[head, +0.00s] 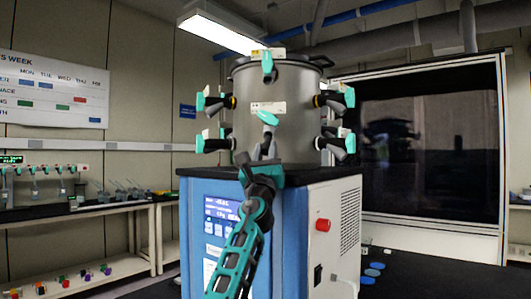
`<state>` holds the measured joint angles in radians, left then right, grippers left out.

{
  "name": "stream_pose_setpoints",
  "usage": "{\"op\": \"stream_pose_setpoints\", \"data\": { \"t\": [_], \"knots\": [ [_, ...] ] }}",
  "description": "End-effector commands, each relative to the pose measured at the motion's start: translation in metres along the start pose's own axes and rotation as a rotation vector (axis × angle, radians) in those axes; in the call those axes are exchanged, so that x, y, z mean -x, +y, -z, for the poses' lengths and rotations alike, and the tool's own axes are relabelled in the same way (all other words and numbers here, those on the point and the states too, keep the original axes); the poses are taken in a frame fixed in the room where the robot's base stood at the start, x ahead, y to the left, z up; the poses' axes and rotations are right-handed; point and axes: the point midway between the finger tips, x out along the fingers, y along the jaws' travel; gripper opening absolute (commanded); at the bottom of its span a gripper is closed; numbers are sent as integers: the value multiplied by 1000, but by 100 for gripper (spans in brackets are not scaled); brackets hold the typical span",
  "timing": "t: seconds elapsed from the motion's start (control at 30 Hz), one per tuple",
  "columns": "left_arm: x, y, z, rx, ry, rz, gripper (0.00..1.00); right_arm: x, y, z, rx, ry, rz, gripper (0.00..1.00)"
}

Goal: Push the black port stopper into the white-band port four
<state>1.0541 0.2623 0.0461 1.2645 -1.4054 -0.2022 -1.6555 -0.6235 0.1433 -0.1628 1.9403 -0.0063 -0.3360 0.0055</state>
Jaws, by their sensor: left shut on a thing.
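The steel drum (287,90) of the freeze dryer stands on a blue and white cabinet (335,215), with black and teal ports around its wall. My left gripper (269,142) is in front of the drum's lower middle, just below a teal port handle (267,118). It is shut on a small dark thing, which fits the black port stopper but is mostly hidden by the jaws. The gripper and arm cover the wall behind, and I cannot tell whether the stopper touches a port. I cannot make out which port is the white-band port four. My right gripper is out of view.
Upper and lower ports stick out at the left (213,102) and right (337,98) of the drum. A red knob (323,225) is on the cabinet side. A large dark-windowed cabinet (430,145) stands behind right. Shelves with small items (75,277) are at left.

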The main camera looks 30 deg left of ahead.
Motion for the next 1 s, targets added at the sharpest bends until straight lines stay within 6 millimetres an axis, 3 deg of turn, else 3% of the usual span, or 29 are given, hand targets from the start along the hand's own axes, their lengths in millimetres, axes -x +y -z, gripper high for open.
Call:
{"op": "stream_pose_setpoints", "data": {
  "t": [1.0],
  "knots": [
    [-8,0,1,0,-1,0,0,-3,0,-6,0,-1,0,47]
  ]
}}
